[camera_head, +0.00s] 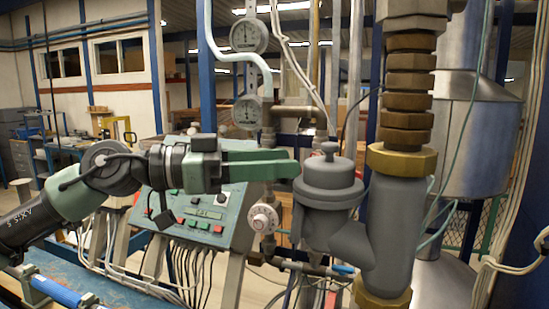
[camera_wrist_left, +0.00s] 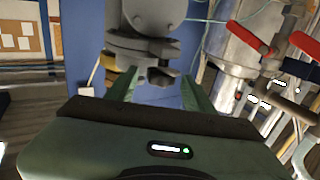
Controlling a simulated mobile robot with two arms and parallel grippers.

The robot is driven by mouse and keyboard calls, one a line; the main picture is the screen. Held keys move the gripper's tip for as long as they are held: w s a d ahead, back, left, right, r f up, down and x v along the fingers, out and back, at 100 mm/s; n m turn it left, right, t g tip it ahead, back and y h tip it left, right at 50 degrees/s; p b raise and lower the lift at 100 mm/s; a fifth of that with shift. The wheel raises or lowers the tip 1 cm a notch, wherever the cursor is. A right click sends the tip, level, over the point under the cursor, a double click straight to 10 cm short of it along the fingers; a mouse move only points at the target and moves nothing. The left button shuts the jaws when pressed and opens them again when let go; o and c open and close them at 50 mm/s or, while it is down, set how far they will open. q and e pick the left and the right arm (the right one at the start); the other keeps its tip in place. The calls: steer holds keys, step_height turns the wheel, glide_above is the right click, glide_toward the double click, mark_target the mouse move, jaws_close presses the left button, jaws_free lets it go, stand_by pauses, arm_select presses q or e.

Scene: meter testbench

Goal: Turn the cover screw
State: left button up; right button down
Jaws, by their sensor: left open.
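The cover screw (camera_head: 330,149) is a small grey knob on top of the round grey cover (camera_head: 328,178) of the meter body, right of centre in the head view. My left gripper (camera_head: 294,168) comes in level from the left, with its green fingertips just left of the cover, near the screw's height. In the left wrist view, the two green fingers of my left gripper (camera_wrist_left: 159,76) stand apart. A grey knob-like part (camera_wrist_left: 163,76), apparently the screw, shows between or just beyond the tips. I cannot tell whether they touch it. My right gripper is not in view.
A brass-fitted grey pipe (camera_head: 400,230) stands close right of the cover. Pressure gauges (camera_head: 248,35) and a white valve knob (camera_head: 264,218) are near the arm. A control panel (camera_head: 205,215) with buttons lies below it. Red handles (camera_wrist_left: 250,40) show in the wrist view.

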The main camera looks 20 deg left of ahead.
arm_select(q)
steer(key=shift+a, duration=0.2)
steer(key=shift+c, duration=0.6)
jaws_close()
steer(key=shift+g+p, duration=0.3)
steer(key=shift+w+r+m+g+h+p, duration=0.1)
steer(key=shift+r+m+g+h+p, duration=0.05)
steer(key=shift+m+g+h+p, duration=0.35)
steer(key=m+g+p, duration=0.1)
steer(key=g+p, duration=0.1)
steer(key=m+g+p, duration=0.2)
steer(key=g, duration=0.1)
steer(key=m+g+h+p, duration=0.1)
steer(key=m+g+p, duration=0.1)
steer(key=g+p, duration=0.1)
steer(key=shift+w+r, duration=0.2)
steer(key=shift+w, duration=0.2)
steer(key=m+g+p, duration=0.1)
steer(key=m+g, duration=0.1)
steer(key=shift+w+f+g, duration=0.1)
steer(key=shift+f+g, duration=0.05)
steer(key=shift+g, duration=0.25)
steer(key=shift+w+d+f+m+g+y, duration=0.15)
steer(key=shift+m+g+y, duration=0.55)
steer(key=shift+m+g, duration=0.55)
steer(key=shift+w+a+f+m+g+y, duration=0.1)
steer(key=shift+m+g+y, duration=0.7)
steer(key=shift+g, duration=0.85)
